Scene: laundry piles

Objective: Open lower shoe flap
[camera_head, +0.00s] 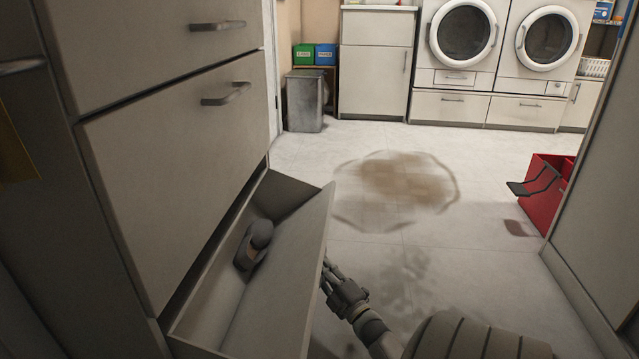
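The lower shoe flap (285,285) of the pale cabinet at left is tilted outward, with an open gap behind its top edge. A dark shoe-like object (254,245) sits inside the compartment behind it. My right gripper (328,272) is at the outer face of the flap, close to its right edge. Its fingertips are partly hidden by the flap, so I cannot tell whether they hold a handle. The upper flap (170,170) is closed, with a metal handle (226,94). My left gripper is not in view.
A brown stain or puddle (400,185) spreads on the tiled floor ahead. A red box-like object (548,185) stands at right beside a pale cabinet (605,190). Two front-loading machines (464,35) and a grey bin (304,102) stand at the back. The central floor is open.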

